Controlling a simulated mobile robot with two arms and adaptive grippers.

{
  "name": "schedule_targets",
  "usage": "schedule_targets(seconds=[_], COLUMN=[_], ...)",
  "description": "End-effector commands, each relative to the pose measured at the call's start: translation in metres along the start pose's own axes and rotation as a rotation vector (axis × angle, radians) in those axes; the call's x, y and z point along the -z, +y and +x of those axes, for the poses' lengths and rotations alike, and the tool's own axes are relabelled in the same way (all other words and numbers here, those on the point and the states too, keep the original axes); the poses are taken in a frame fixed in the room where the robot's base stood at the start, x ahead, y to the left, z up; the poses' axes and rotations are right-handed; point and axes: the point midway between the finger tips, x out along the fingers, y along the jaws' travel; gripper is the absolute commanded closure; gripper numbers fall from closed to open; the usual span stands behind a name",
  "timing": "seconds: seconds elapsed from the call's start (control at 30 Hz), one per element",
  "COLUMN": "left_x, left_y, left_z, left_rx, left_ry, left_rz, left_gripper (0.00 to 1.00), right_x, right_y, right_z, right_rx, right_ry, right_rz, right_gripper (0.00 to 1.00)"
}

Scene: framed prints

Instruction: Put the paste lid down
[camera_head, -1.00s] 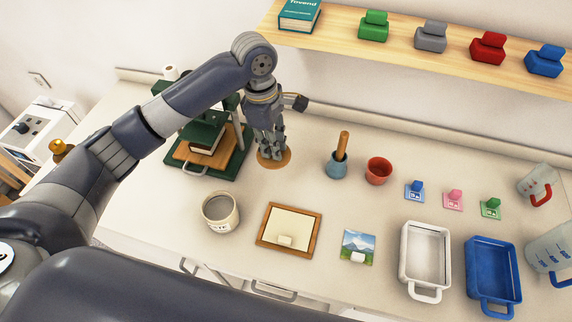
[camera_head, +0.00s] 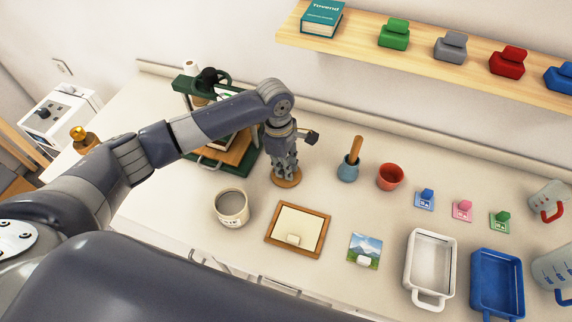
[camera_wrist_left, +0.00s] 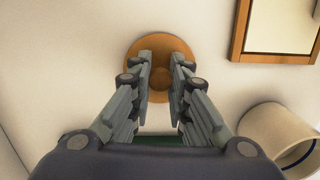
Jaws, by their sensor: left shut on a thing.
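The paste lid, a flat round orange-brown disc (camera_head: 287,182), is under my left gripper (camera_head: 285,171), which points down and is shut on it. In the left wrist view the lid (camera_wrist_left: 132,60) lies beneath the two fingertips (camera_wrist_left: 163,65); the gripped part is mostly hidden. The lid looks level and at or very near the counter; I cannot tell if it touches. The cream paste pot (camera_head: 232,215) stands uncovered nearer the front, apart from the lid. Its rim shows in the left wrist view (camera_wrist_left: 255,135). My right gripper is not in view.
A wood-framed panel (camera_head: 297,230) lies in front right of the lid. A green press (camera_head: 183,88) stands close at its left. A blue-grey mortar (camera_head: 348,173) and a red bowl (camera_head: 390,178) stand to the right. Bare counter (camera_head: 320,190) separates lid and mortar.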

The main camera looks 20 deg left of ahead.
Motion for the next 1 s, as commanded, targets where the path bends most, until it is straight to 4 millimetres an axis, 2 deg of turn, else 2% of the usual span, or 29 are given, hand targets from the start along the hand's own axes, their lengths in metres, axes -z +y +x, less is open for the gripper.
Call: schedule_targets(seconds=[0.17, 0.2, 0.27, 0.67, 0.87, 1.0], left_x=[0.0, 0.0, 0.0, 0.0, 0.0, 0.0], left_y=[0.0, 0.0, 0.0, 0.001, 0.001, 0.001], left_z=[0.002, 0.002, 0.002, -0.001, -0.032, -0.064], left_rx=[0.001, 0.0, 0.0, -0.002, -0.004, -0.005], left_ry=[-0.001, -0.001, 0.0, 0.001, -0.001, -0.001], left_rz=[0.0, 0.0, 0.0, 0.001, 0.002, 0.001], left_gripper=[1.0, 0.74, 0.63, 0.63, 0.63, 0.63], right_x=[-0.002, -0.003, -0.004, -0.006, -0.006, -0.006], right_y=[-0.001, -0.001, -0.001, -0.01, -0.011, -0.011], right_z=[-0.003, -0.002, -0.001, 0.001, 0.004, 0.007], right_rx=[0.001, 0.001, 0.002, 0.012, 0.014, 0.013], right_ry=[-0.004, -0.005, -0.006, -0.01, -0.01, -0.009], right_rz=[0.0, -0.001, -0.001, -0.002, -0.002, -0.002], right_gripper=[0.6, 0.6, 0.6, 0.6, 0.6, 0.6])
